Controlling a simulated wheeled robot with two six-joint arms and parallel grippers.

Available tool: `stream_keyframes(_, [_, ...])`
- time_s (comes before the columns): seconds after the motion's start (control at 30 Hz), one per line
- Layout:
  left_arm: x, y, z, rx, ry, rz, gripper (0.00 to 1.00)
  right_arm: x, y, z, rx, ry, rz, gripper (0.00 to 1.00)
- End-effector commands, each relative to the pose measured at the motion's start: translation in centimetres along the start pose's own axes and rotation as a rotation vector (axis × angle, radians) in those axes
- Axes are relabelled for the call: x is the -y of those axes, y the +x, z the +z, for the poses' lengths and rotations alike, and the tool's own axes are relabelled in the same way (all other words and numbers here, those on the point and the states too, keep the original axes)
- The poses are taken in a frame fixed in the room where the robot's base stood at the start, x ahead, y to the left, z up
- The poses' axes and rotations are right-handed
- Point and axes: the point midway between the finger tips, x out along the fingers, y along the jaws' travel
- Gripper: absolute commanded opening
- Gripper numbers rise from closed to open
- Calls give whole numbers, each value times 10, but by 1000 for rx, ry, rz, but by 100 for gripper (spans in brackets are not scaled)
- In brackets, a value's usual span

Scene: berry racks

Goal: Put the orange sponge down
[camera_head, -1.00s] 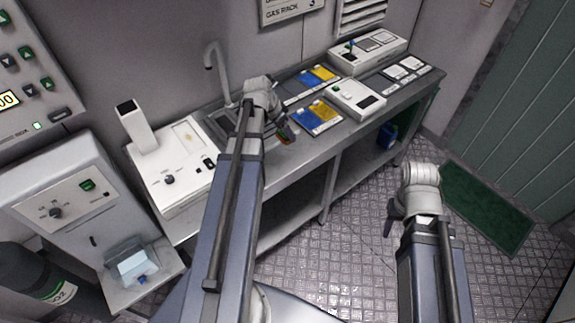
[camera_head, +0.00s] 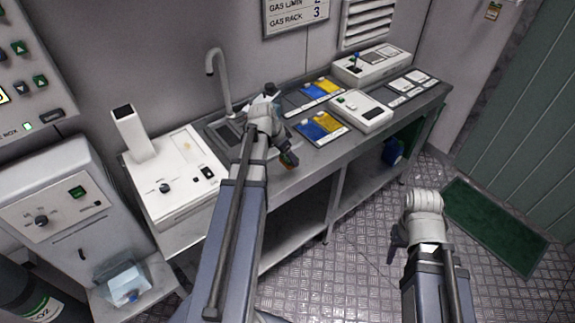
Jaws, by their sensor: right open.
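A small orange sponge (camera_head: 289,160) shows at the tips of my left gripper (camera_head: 286,156), over the front edge of the counter just right of the sink. My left gripper appears shut on it; its fingers and wrist hide most of the sponge. My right gripper (camera_head: 397,238) is open and empty. It hangs over the floor in front of the counter, well away from the sponge.
The sink (camera_head: 223,132) with its tall faucet (camera_head: 217,70) lies behind my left arm. A white device (camera_head: 172,178) stands left of it. Blue and yellow panels (camera_head: 320,128) and a white box (camera_head: 361,111) sit right. A green mat (camera_head: 492,225) lies on the floor.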

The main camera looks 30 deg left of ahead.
Motion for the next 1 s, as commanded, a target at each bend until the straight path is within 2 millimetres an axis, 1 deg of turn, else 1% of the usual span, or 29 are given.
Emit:
stream_keyframes(0.03, [0,8,3,0,0,0,29,1,8,0,0,0,0,50])
stream_keyframes(0.2, [0,28,12,0,0,0,29,3,30,-2,0,0,0,50])
stream_keyframes(0.27, [0,33,14,0,0,0,29,3,35,-2,0,0,0,50])
stream_keyframes(0.57, [0,32,13,0,0,0,29,3,34,-2,0,0,0,50])
stream_keyframes(0.73, [0,37,15,0,0,0,29,4,40,-2,0,0,0,50])
stream_keyframes(0.77, [0,35,14,0,0,0,77,4,38,-2,0,0,0,50])
stream_keyframes(0.97, [0,35,14,0,0,0,99,4,37,-2,0,0,0,50])
stream_keyframes(1.0, [0,35,14,0,0,0,100,4,37,-2,0,0,0,50])
